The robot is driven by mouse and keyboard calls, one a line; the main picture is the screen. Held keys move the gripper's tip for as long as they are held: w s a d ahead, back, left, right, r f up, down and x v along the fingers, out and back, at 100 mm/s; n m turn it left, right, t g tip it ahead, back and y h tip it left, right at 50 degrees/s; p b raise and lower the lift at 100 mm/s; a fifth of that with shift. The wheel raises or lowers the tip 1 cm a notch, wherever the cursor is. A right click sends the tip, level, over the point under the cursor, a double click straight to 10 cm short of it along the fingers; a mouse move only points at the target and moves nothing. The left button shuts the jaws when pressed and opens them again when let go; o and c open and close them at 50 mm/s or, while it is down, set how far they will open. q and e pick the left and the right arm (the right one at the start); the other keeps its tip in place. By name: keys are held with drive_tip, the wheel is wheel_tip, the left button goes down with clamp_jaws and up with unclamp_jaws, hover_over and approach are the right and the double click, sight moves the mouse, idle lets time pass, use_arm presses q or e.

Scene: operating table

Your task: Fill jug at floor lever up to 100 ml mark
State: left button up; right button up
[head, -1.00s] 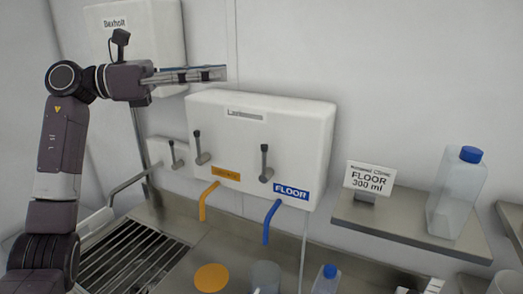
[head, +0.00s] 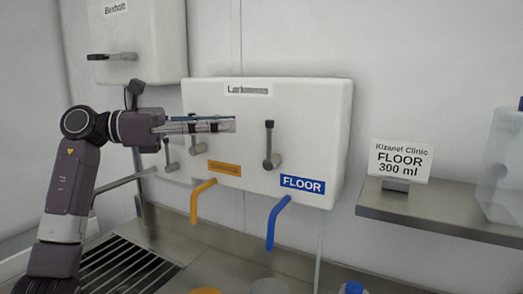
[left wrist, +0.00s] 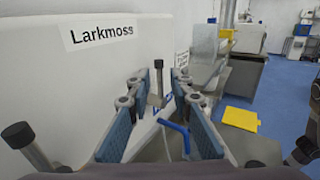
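The white Larkmoss dispenser (head: 310,110) hangs on the wall. Its FLOOR lever (head: 269,145) stands upright above the blue FLOOR label (head: 302,184) and blue spout (head: 275,222). A clear vessel, probably the jug (head: 268,286), shows only its top at the bottom edge below the spout; its level and marks are hidden. My left gripper (head: 234,124) is in front of the dispenser, left of the FLOOR lever and apart from it. In the left wrist view its fingers (left wrist: 152,80) are spread and empty, with the FLOOR lever (left wrist: 158,82) beyond, between them. My right gripper is out of view.
The orange-labelled lever (head: 194,128) is partly behind my left gripper, above the orange spout (head: 202,198). A sign (head: 400,160) reading FLOOR 300 ml stands on the right shelf (head: 450,215) beside a clear bottle (head: 503,165). A drain grate (head: 125,268) lies lower left.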

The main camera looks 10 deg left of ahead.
use_arm(q)
drive_tip(key=p+x, duration=0.1)
drive_tip(key=x, duration=0.6)
drive_tip(key=shift+f+p, duration=0.2)
drive_tip(key=shift+p, duration=0.2)
drive_tip(key=shift+w+d+f, duration=0.1)
drive_tip(key=shift+w+d, duration=0.2)
drive_tip(key=shift+d, duration=0.1)
clamp_jaws()
